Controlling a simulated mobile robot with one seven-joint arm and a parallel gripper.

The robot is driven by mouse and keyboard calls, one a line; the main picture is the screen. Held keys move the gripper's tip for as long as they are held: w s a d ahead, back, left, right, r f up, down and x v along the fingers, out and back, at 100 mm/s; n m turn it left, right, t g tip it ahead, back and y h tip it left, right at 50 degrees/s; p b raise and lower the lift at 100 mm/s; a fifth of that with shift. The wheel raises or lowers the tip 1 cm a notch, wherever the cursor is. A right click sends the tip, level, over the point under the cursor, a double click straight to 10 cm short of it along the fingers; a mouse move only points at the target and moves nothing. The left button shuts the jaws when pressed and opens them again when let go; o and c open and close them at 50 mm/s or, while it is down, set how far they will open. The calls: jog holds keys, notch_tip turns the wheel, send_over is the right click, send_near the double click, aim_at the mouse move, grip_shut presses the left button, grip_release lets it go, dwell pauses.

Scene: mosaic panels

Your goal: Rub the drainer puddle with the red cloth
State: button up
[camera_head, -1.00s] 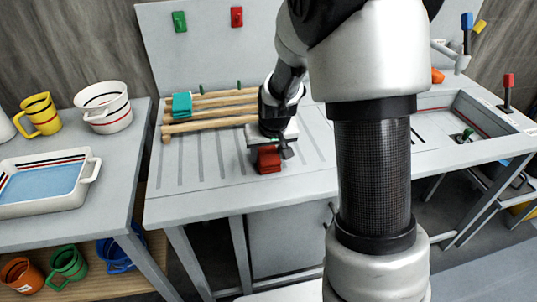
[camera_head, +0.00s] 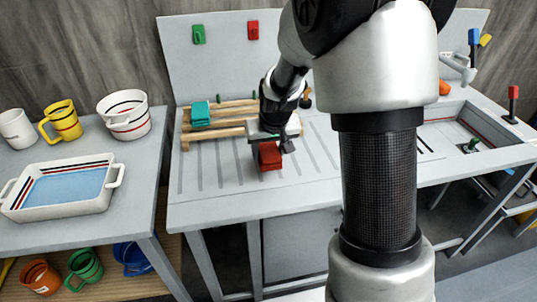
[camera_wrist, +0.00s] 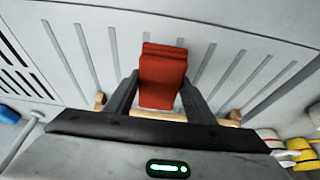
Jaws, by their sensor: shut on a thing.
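The red cloth (camera_head: 270,156) is a folded block at the grooved drainer (camera_head: 225,185) of the sink counter. My gripper (camera_head: 269,143) is shut on it from above. In the wrist view the cloth (camera_wrist: 163,75) stands between the two dark fingers of my gripper (camera_wrist: 160,100). The cloth's lower edge is at or just above the drainer surface; I cannot tell whether it touches. No puddle can be made out on the drainer; the cloth and my arm hide part of it.
A wooden rack (camera_head: 213,132) with a teal cloth (camera_head: 200,113) stands behind the drainer. The sink basin (camera_head: 455,135) is at the right. A side table at the left holds a white tray (camera_head: 112,176), a yellow mug (camera_head: 63,121) and a white pot (camera_head: 125,117). The drainer's front is clear.

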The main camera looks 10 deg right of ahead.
jog(key=shift+r+p, duration=0.8)
jog(key=shift+r, duration=0.75)
